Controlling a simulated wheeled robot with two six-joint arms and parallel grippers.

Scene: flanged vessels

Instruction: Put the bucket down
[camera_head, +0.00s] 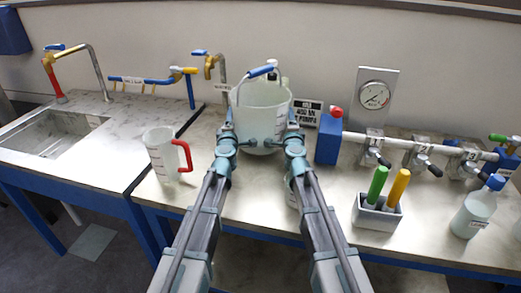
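The bucket (262,117) is a translucent whitish pail with a wire bail and a blue grip. It is upright at the middle of the bench, near the wall. My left gripper (229,122) is at its left side and my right gripper (292,125) is at its right side; both appear to touch it or nearly so. The fingertips are too small and overlapped to show whether they are closed on the wall. I cannot tell whether the bucket's base rests on the bench top (330,225) or is slightly above it.
A jug with a red handle (161,153) stands left of the bucket. A holder with green and yellow handles (376,213) and a bottle (474,212) are further right. A sink (50,133) is far left.

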